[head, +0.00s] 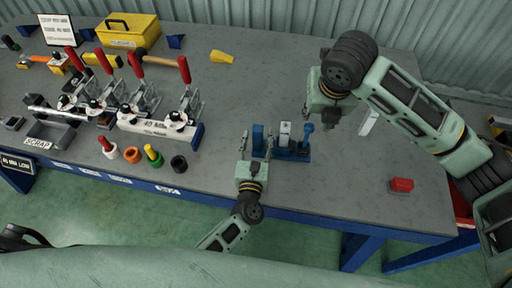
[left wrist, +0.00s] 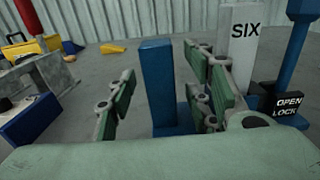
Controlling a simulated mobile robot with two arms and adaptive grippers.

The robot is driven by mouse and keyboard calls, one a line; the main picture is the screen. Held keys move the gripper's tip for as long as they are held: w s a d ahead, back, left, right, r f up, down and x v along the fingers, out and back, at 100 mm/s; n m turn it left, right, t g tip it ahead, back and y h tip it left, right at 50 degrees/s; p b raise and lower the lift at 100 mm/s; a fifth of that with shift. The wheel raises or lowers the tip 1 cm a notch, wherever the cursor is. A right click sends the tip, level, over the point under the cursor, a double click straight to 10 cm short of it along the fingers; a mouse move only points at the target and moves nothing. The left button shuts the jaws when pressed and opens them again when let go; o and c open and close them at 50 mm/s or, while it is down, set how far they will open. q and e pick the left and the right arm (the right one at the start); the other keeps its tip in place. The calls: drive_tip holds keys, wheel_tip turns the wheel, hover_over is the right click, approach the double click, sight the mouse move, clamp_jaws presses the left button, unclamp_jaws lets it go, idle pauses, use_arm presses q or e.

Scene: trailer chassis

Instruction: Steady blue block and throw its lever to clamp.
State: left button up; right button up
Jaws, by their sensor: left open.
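A small blue fixture (head: 292,155) stands near the table's front edge. It has a blue upright block (head: 258,139), a white piece marked SIX (head: 285,131) and an upright blue lever (head: 308,132). In the left wrist view the blue block (left wrist: 158,85) rises between the two fingers of my open left gripper (left wrist: 165,100), with gaps on both sides. The SIX piece (left wrist: 240,45), the lever (left wrist: 298,50) and a black OPEN/LOCK label (left wrist: 288,104) show to its right. My right gripper (head: 312,112) hangs above and behind the lever, apart from it; its fingers are unclear.
Several red-handled toggle clamps (head: 185,90) stand at the left, with a scrap bin (head: 50,134) and coloured cups (head: 133,154). A yellow toolbox (head: 128,33) is at the back. A red block (head: 401,185) lies at the right. The table between is mostly clear.

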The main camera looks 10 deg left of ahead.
use_arm(q)
drive_tip(key=shift+w, duration=0.2)
drive_tip(key=shift+c, duration=0.2)
clamp_jaws()
idle(0.4)
